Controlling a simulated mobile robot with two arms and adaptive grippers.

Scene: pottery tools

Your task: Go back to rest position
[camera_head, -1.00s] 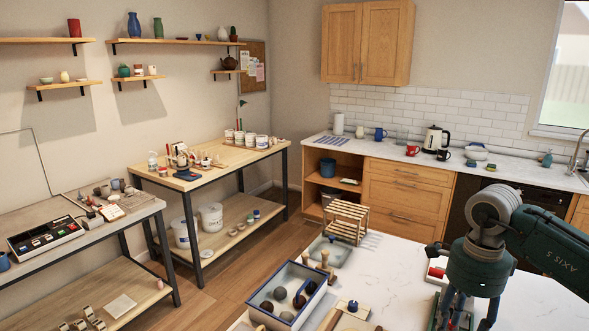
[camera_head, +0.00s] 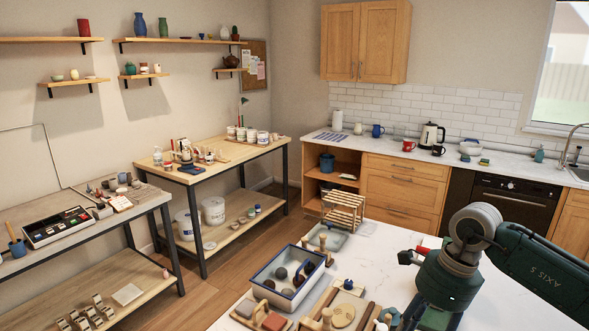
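My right arm comes in from the right, and its dark green gripper (camera_head: 428,308) hangs over the right part of the white worktop (camera_head: 372,238). The lower end of the gripper is cut off by the bottom edge, so its fingertips are hidden and I cannot see whether it holds anything. My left gripper is not in view.
On the worktop stand a blue-rimmed tray (camera_head: 262,287) with several round lumps, a wooden rack (camera_head: 343,210), a grey-green tray (camera_head: 328,238) and wooden tools near the front. Two workbenches with pottery items line the left wall. Wood floor lies between.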

